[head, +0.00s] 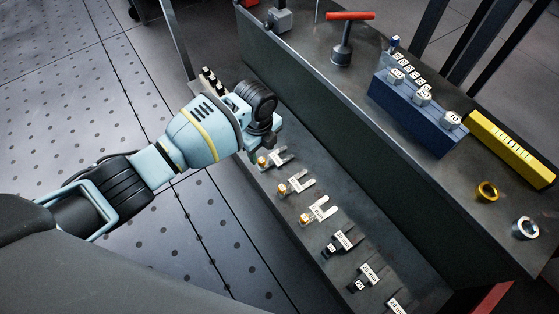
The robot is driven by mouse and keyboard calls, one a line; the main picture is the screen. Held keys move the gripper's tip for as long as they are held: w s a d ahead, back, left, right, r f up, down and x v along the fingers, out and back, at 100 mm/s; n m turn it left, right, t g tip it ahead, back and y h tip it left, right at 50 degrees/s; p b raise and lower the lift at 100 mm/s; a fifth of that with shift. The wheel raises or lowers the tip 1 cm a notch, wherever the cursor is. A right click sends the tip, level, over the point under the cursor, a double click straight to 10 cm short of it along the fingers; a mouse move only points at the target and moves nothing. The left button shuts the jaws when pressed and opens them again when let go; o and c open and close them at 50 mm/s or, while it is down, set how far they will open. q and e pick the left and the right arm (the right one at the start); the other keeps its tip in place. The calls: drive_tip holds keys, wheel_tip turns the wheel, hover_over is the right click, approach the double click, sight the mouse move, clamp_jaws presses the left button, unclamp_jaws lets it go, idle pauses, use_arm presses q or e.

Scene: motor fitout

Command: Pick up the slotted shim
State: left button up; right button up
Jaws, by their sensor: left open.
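Slotted shims lie in a row on the dark lower ledge. The silver fork-shaped shim nearest my gripper (281,158) has a white label. Another silver shim (302,183) lies below it, and a third (322,211) below that. Darker labelled pieces (340,243) continue the row toward the bottom right. Which one the task means cannot be told. My left gripper (262,146) is over the upper end of the row, just above and left of the nearest shim, open. Its fingertips are largely hidden behind the wrist. My right gripper is out of view.
The higher bench top carries a red-handled tool (342,52), a blue block with numbered pieces (408,117), a yellow bar (512,149), a brass ring (487,191) and a silver ring (525,228). The bench wall (360,140) rises beside the ledge.

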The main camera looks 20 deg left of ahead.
sight(262, 160)
use_arm(q)
drive_tip(key=shift+w+a+f+b, duration=0.1)
drive_tip(key=shift+w+f+b, duration=0.1)
drive_tip(key=shift+f+b, duration=0.5)
drive_tip(key=shift+w+a+f+b, duration=0.15)
drive_tip(key=shift+f+b, duration=0.15)
drive_tip(key=shift+f, duration=0.7)
drive_tip(key=f+b, duration=0.2)
drive_tip(key=f, duration=0.2)
drive_tip(key=shift+w+a+b, duration=0.2)
drive_tip(key=shift+w+b, duration=0.15)
drive_tip(key=shift+b, duration=0.05)
drive_tip(key=shift+f, duration=0.3)
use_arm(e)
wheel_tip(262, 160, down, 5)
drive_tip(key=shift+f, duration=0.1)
use_arm(q)
drive_tip(key=shift+c, duration=0.5)
drive_tip(key=shift+r, duration=0.1)
clamp_jaws()
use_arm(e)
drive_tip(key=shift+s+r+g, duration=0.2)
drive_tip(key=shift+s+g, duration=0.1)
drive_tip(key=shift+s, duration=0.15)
